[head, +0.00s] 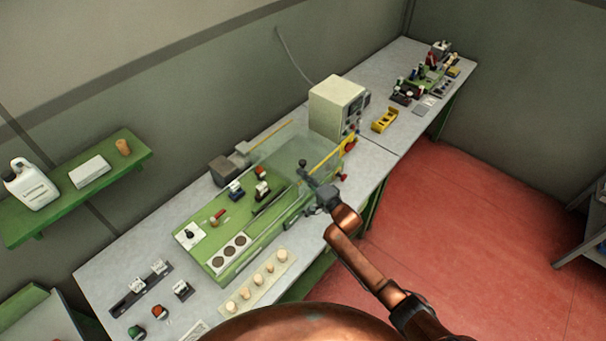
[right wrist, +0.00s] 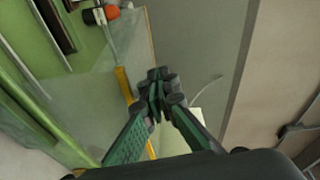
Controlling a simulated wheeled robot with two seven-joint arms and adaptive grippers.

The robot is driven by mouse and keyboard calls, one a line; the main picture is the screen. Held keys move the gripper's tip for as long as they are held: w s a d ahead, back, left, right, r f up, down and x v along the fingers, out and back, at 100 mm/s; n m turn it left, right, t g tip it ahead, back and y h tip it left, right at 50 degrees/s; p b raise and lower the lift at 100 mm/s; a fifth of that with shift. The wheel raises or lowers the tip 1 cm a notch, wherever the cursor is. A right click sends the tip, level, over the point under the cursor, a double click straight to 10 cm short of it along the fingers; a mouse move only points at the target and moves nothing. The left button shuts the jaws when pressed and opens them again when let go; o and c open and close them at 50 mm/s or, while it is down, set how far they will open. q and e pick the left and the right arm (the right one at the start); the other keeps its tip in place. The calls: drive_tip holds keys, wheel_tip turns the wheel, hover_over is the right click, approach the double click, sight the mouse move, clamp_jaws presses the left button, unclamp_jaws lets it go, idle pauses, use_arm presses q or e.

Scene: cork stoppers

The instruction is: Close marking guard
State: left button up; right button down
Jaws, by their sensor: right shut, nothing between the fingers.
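The marking guard (head: 283,142) is a clear panel with a yellow edge bar, over the right part of the green marking fixture (head: 207,250). It seems to stand raised at a tilt, but its exact angle is hard to tell. My right gripper (head: 305,172) is shut and empty at the guard's front side, near the yellow bar. In the right wrist view the closed fingertips (right wrist: 156,82) are just beside the yellow bar (right wrist: 124,84); I cannot tell whether they touch it. The clear panel (right wrist: 85,105) spreads to their left. My left gripper is not in view.
A cream control box (head: 337,105) stands behind the fixture's right end. Cork stoppers (head: 257,280) stand in a row on a strip in front. A yellow block (head: 384,120) and several small tools are farther right. The floor (head: 470,240) beside the bench is clear.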

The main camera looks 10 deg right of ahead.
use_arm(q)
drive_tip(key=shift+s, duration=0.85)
